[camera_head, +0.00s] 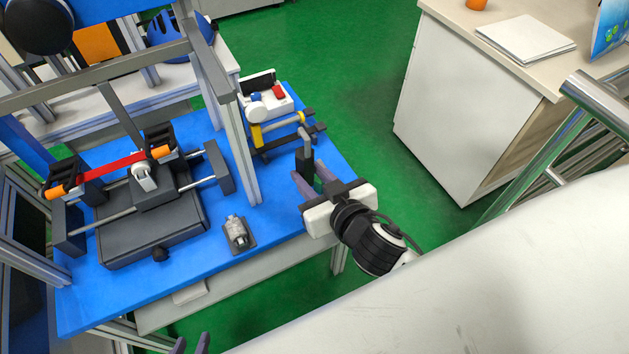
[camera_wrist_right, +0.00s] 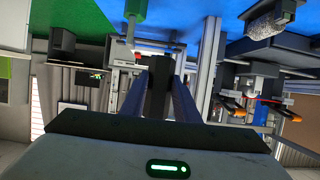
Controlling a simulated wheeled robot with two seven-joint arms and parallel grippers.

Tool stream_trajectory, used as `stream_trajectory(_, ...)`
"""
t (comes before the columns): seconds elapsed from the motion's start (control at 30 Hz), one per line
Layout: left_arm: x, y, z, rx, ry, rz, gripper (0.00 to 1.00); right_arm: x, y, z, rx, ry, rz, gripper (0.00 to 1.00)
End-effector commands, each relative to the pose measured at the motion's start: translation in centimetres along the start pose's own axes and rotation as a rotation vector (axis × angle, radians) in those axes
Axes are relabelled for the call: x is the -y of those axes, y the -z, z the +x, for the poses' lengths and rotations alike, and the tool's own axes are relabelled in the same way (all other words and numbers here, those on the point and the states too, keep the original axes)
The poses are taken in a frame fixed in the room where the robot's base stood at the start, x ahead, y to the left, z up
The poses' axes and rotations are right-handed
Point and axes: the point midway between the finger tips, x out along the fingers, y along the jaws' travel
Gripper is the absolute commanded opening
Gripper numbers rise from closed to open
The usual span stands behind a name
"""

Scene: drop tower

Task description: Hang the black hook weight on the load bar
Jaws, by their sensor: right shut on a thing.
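In the right wrist view the dark body (camera_wrist_right: 159,85) sits between the two purple fingers. A small stand with a yellow and black bar (camera_head: 282,126) is just behind the hook, seemingly apart from it. It may be the load bar; I cannot be sure. My left gripper (camera_head: 191,345) shows only its two spread fingertips at the bottom edge.
A grey metal frame post (camera_head: 238,150) stands left of the weight. A dark rig with a red strap (camera_head: 110,165) fills the left of the blue table (camera_head: 290,215). A small clear part on a dark plate (camera_head: 237,232) lies near the front. A white cabinet stands at right.

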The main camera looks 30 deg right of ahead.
Motion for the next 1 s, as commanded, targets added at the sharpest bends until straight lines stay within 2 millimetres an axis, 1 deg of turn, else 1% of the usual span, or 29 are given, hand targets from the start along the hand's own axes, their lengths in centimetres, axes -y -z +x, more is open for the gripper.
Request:
stream_trajectory(0.03, 0.0, 0.0, 0.0, 0.0, 0.0, 0.0, 0.31, 0.0, 0.7, 0.4, -0.013, 0.002, -0.001, 0.0)
stream_trajectory(0.43, 0.0, 0.2, 0.0, -0.006, -0.001, 0.002, 0.31, 0.0, 1.8, 2.9, -0.013, 0.002, 0.0, 0.0)
stream_trajectory(1.0, -0.2, -0.3, 0.6, -0.001, -0.005, 0.005, 0.31, 0.1, 3.2, 6.5, -0.013, 0.003, 0.0, 0.0)
